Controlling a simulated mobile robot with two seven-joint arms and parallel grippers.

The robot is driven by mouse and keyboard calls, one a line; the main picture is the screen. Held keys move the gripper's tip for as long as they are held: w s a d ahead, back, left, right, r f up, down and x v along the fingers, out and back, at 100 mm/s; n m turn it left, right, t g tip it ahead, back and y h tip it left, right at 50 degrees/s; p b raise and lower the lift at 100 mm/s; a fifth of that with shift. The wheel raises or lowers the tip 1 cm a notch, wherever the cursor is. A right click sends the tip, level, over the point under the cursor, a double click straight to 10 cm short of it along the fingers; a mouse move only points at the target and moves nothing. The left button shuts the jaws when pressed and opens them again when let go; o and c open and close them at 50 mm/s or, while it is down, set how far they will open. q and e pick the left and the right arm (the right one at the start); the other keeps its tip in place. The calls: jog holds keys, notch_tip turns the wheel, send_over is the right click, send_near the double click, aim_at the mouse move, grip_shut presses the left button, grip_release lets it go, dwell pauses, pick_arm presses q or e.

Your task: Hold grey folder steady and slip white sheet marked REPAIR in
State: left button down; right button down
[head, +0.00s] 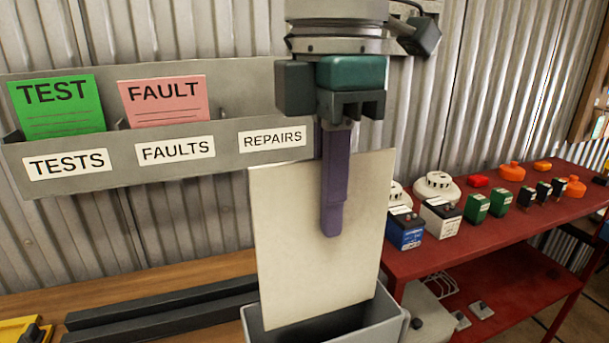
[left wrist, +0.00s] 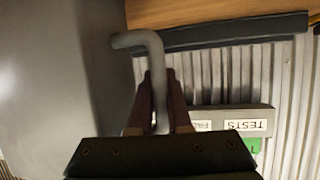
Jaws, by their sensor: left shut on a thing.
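A pale, blank-faced sheet (head: 310,260) stands upright in the head view, slightly tilted. No REPAIR marking shows on this face. Its lower edge is at the open mouth of a grey open-topped holder (head: 395,325), possibly the grey folder. My right gripper (head: 333,225) points down with purple fingers in front of the sheet; whether a finger is behind the sheet is hidden. In the left wrist view my left gripper (left wrist: 160,95) is shut on a bent grey handle (left wrist: 145,42), which runs to a large grey surface (left wrist: 60,80). The left gripper is out of the head view.
A grey wall rack (head: 225,150) has labels TESTS, FAULTS and REPAIRS. A green TEST card (head: 57,105) and a pink FAULT card (head: 165,102) stand in it. Dark bars (head: 165,310) lie on the wooden bench. A red table (head: 490,235) with several parts is at right.

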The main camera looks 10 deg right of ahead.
jog(key=shift+f, duration=4.6)
jog(key=c, duration=1)
grip_release()
notch_tip(320, 180, up, 12)
jog(key=shift+r, duration=0.1)
pick_arm(q)
jog(key=c, duration=0.8)
grip_release()
jog(key=shift+s, duration=0.1)
